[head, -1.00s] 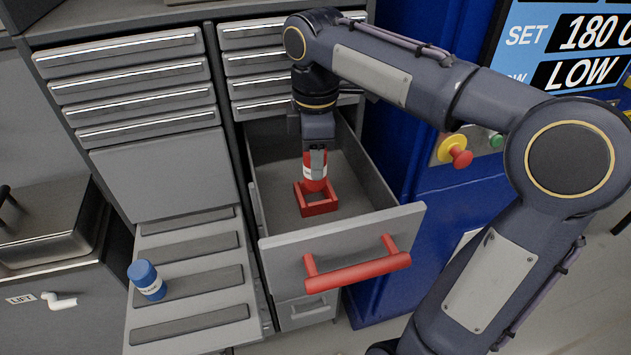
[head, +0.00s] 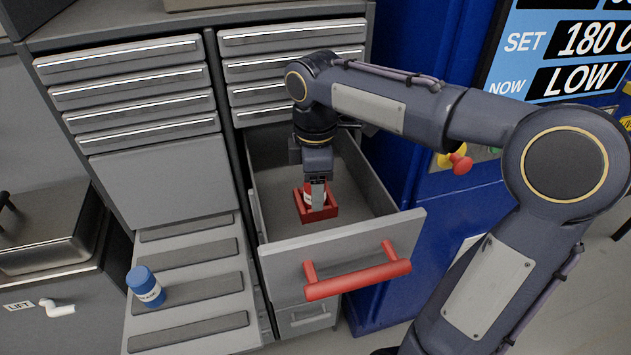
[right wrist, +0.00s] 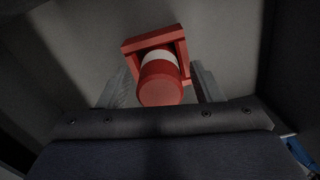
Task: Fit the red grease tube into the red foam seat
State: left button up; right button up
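The red grease tube (right wrist: 162,82) with its white band stands in the red foam seat (head: 327,211) on the floor of the open drawer. It shows partly in the head view (head: 308,197), where my gripper hides its top. My right gripper (head: 318,204) reaches down over the tube. In the right wrist view its fingers (right wrist: 162,88) lie on both sides of the tube, with narrow gaps showing, so it looks open around it. How deep the tube sits is hard to see. My left gripper is not in view.
The drawer front (head: 350,250) with its red handle and the drawer's side walls enclose the seat. A blue capped bottle (head: 145,286) stands on the grey slotted steps at left. A blue machine with a red button (head: 461,161) is at right.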

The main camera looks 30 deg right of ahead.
jog(key=shift+r, duration=0.1)
notch_tip(320, 180, up, 12)
jog(key=p, duration=0.1)
dwell(0.5)
dwell(0.4)
